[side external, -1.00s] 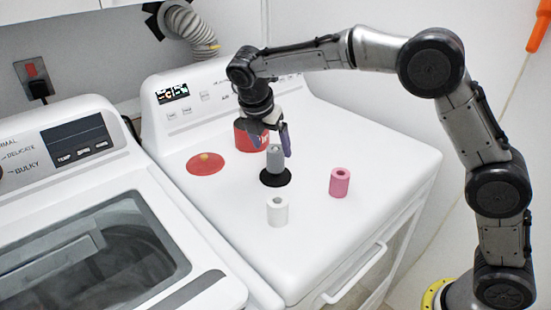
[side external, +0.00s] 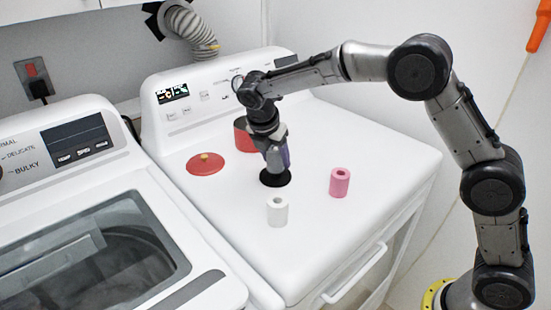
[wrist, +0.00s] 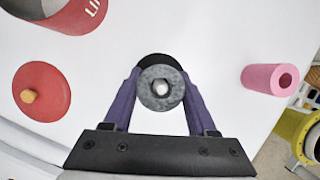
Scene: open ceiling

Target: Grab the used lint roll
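A grey roll (wrist: 160,88), apparently the used lint roll, stands upright on a round black base (side external: 275,179) on the white machine top. My gripper (wrist: 160,92) is lowered over it, with one purple finger on each side of the roll. The fingers are very close to its sides; whether they press on it cannot be told. In the side external view my gripper (side external: 277,160) hides most of the roll. A white roll (side external: 277,211) stands in front of the base, and a pink roll (side external: 340,182) stands to the right.
A red container (side external: 244,136) with lettering stands behind my gripper. Its red lid (side external: 206,164) with a tan knob lies to the left. The machine top (side external: 310,240) is clear towards the front right. A control panel (side external: 172,92) rises at the back.

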